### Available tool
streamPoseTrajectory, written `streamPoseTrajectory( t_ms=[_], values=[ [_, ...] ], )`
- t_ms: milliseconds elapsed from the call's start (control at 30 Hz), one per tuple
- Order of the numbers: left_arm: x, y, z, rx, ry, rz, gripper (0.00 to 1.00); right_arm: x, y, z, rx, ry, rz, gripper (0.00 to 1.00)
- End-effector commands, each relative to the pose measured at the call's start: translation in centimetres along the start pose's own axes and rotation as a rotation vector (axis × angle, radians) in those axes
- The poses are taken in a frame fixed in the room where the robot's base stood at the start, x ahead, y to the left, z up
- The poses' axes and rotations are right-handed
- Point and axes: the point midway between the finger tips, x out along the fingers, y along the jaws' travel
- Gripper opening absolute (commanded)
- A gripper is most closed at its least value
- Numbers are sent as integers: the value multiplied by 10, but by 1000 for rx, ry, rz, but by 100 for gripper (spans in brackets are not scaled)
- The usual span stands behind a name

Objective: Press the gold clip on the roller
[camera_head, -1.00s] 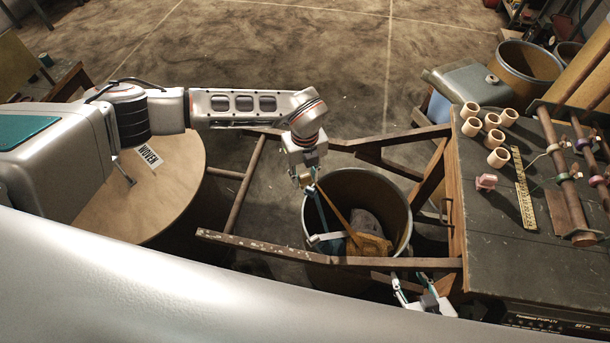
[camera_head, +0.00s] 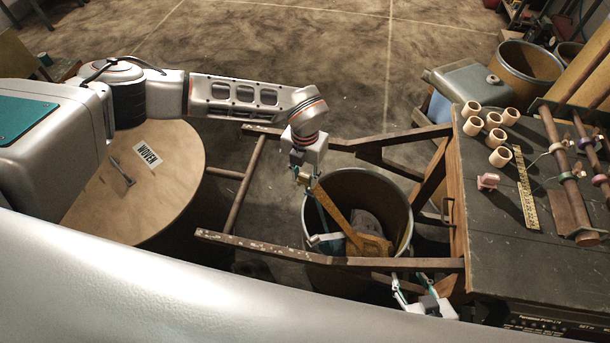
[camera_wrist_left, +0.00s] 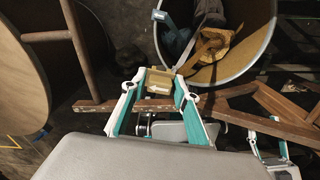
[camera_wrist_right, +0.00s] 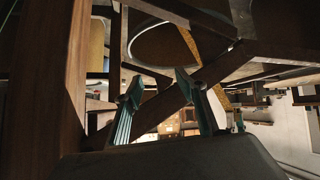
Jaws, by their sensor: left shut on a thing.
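My left gripper (camera_head: 305,178) hangs over the left rim of a large drum. My right gripper (camera_head: 411,284) is low by the front leg of the dark table. In the right wrist view its two fingertips (camera_wrist_right: 158,82) stand apart with nothing between them. The rollers (camera_head: 567,175) lie on the table at the far right, away from both grippers. They carry cream, green and purple pieces.
The drum (camera_head: 402,232) holds a brown tool and other items. Wooden rails (camera_head: 225,236) run beside it to the table (camera_head: 485,245). A round wooden table (camera_head: 180,190) stands left.

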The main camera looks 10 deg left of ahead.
Motion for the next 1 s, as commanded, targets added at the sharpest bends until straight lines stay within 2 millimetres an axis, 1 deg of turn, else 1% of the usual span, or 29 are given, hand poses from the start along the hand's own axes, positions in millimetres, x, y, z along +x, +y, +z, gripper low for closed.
streamPoseTrajectory(
  t_ms=[33,700,833,900,1000],
  values=[
    [0,0,1,65,-3,1,16,2,0,-6,5,16,0,40],
    [0,0,1,994,-1,2,16,10,-8,-4,20,31,-4,40],
    [0,0,1,1141,-1,2,16,12,-8,-3,22,34,-3,40],
    [0,0,1,1187,-2,2,16,12,-8,-3,23,35,-4,40],
    [0,0,0,1212,-1,1,16,12,-8,-4,22,35,-4,40]
  ],
)
